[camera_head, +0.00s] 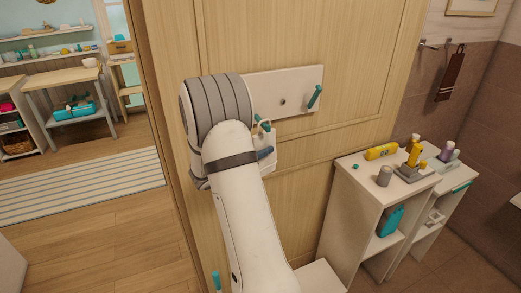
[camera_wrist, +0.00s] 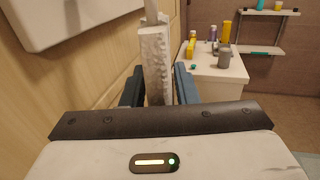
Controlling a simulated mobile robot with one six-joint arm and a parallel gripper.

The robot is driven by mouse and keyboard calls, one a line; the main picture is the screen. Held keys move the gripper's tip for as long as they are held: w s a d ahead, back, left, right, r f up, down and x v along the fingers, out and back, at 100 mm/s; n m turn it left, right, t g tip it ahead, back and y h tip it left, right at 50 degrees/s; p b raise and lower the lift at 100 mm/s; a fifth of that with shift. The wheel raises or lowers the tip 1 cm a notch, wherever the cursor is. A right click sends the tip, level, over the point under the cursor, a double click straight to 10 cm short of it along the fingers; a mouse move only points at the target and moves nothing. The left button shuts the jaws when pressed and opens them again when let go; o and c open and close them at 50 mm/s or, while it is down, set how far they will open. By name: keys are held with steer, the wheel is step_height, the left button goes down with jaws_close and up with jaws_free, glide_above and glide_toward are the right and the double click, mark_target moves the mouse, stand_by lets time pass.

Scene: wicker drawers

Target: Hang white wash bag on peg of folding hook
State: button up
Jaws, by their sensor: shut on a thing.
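The white wash bag (camera_wrist: 154,55) stands upright between the two dark fingers of my gripper (camera_wrist: 159,86) in the wrist view. My gripper is shut on it. In the head view a part of the bag (camera_head: 268,160) shows to the right of my arm, below the white hook board (camera_head: 285,88). A small teal piece shows just above the bag; I cannot tell whether it is the bag's loop or a peg. A teal peg (camera_head: 314,97) slants out at the board's right end. The board's left end is hidden behind my arm.
The board is fixed to a wooden panel (camera_head: 350,60). At right a white shelf unit (camera_head: 345,186) bears a yellow item (camera_head: 382,151), a grey cup (camera_head: 384,176) and bottles. A towel (camera_head: 451,75) hangs on the far wall. Open floor lies at left.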

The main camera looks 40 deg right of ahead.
steer(key=o, duration=1.1)
steer(key=shift+a, duration=0.1)
